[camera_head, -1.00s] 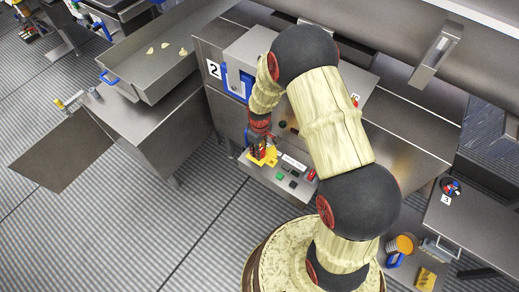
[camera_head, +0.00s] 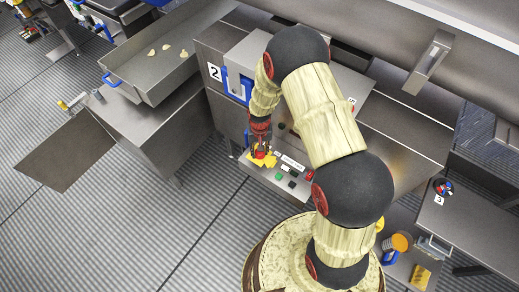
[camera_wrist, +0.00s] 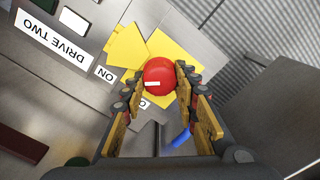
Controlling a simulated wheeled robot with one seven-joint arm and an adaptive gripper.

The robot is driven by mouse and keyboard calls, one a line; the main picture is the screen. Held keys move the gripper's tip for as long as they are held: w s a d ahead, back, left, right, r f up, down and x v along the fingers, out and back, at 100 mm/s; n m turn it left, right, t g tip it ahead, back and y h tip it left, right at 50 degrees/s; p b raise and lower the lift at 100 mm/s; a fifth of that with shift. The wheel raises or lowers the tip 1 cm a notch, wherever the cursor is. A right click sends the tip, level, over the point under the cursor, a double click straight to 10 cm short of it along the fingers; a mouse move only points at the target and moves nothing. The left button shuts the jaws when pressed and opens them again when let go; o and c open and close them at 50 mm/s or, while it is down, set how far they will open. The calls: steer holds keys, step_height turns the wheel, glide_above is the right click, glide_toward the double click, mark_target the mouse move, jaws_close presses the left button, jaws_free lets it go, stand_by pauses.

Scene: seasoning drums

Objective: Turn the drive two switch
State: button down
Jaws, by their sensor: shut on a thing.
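The drive two switch is a round red knob (camera_wrist: 159,75) with a white mark, on a yellow plate (camera_wrist: 184,57) with a yellow pointed piece beside it. The white label "DRIVE TWO" (camera_wrist: 54,38) and an "ON" label (camera_wrist: 105,73) are to its left in the wrist view. My gripper (camera_wrist: 161,80) is shut on the red knob, one finger on each side. In the head view my gripper (camera_head: 260,147) is at the left end of the control panel (camera_head: 300,192), over the yellow plate. A label below the knob is partly hidden by a finger.
Green and black buttons (camera_head: 278,177) are right of the switch on the panel. A steel tray (camera_head: 180,75) with several pale pieces stands at the upper left. Open floor (camera_head: 160,215) lies in front.

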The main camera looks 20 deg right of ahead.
steer(key=shift+m, duration=1)
steer(key=c, duration=1.4)
jaws_free()
steer(key=shift+r, duration=0.1)
step_height(320, 180, up, 12)
steer(key=shift+f, duration=0.1)
